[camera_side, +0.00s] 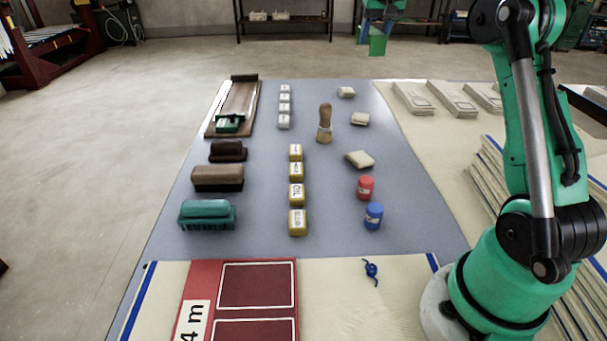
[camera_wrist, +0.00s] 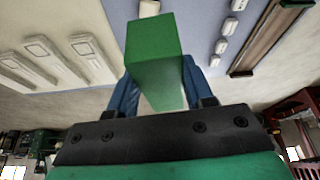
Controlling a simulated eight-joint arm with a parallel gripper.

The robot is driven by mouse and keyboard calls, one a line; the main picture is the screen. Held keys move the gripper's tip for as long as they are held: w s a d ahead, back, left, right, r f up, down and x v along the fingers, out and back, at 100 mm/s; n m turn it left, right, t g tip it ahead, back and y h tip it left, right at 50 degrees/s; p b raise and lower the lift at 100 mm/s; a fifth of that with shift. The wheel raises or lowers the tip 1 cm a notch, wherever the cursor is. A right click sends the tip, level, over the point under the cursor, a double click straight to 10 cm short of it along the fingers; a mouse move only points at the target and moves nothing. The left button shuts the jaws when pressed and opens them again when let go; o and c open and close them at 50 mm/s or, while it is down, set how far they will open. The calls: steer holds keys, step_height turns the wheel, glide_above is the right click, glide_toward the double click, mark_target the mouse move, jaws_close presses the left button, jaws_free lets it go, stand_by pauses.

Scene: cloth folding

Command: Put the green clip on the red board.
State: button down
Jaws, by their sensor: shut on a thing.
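My gripper (camera_side: 379,27) is high at the top of the side view, beyond the far edge of the table and right of its middle. It is shut on the green clip (camera_side: 377,46), a plain green block that hangs below it. In the wrist view, the green clip (camera_wrist: 153,48) stands out between the two blue fingers of my gripper (camera_wrist: 160,85). The red board (camera_side: 258,285) lies flat at the near end of the table, on a cream cloth, far from my gripper. Its lower part is cut off by the picture edge.
Brushes (camera_side: 207,214), yellow-white blocks (camera_side: 297,195), a red jar (camera_side: 366,187) and a blue jar (camera_side: 374,216) stand on the grey mat (camera_side: 265,190). A wooden-handled brush (camera_side: 325,124) stands upright there. A blue tied cord (camera_side: 371,272) lies right of the board.

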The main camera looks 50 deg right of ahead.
steer(key=w+a+r+n, duration=0.1)
steer(key=w+a+n, duration=0.25)
steer(key=a, duration=0.75)
steer(key=s+a+r+n+t+y, duration=0.1)
steer(key=a+n+y, duration=0.25)
steer(key=a, duration=1.65)
steer(key=n+g+y, duration=0.1)
steer(key=n+y, duration=0.2)
steer(key=n, duration=0.7)
glide_above(243, 336)
steer(key=s, duration=0.2)
step_height(243, 336, down, 3)
steer(key=shift+h, duration=0.25)
steer(key=f, duration=1.4)
steer(key=shift+w+a+f, duration=0.2)
steer(key=shift+a+f, duration=0.05)
steer(key=shift+f, duration=2.45)
steer(key=shift+f, duration=0.1)
